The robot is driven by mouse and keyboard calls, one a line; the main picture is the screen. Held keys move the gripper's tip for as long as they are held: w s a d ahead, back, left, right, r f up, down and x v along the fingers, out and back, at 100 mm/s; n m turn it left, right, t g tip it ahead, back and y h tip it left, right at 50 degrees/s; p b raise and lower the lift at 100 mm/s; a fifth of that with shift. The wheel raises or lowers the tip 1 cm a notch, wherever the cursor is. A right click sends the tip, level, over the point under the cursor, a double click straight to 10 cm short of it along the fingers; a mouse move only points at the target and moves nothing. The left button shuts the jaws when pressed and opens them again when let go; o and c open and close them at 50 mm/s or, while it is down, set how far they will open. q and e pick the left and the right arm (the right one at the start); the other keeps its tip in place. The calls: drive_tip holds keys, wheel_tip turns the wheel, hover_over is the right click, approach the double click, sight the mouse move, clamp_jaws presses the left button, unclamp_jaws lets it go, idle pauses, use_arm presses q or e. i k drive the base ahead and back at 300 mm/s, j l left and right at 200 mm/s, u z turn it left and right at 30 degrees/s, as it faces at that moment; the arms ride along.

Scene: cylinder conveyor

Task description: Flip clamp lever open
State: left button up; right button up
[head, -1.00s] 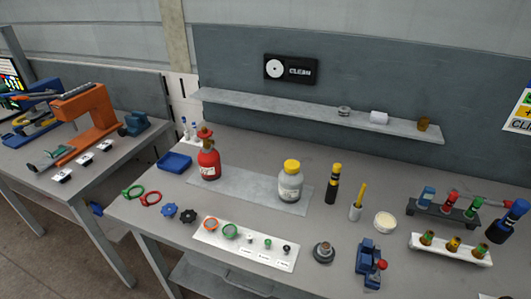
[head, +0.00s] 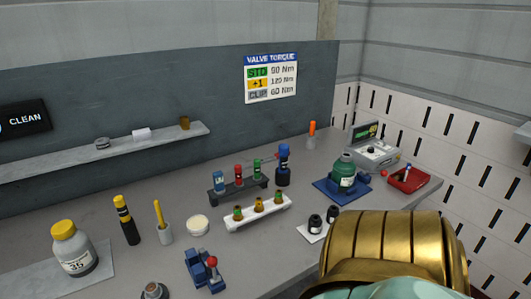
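A green bottle-shaped cylinder (head: 343,171) stands upright in a blue clamp base (head: 327,188) at the right of the bench in the head view. A lever with a red ball knob (head: 384,173) sticks out at the right of this clamp base, near the red tray. Its exact angle is too small to tell. A second blue device with a red knob (head: 212,261) sits at the front middle of the bench. A gold and teal link of my own arm fills the lower right. Neither gripper is in view.
A grey box with a display (head: 375,150) and a red tray (head: 409,179) stand behind and right of the clamp. Racks of colored valves (head: 257,213) stand to the left.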

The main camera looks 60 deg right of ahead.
sight(383, 173)
drive_tip(key=z, duration=2.9)
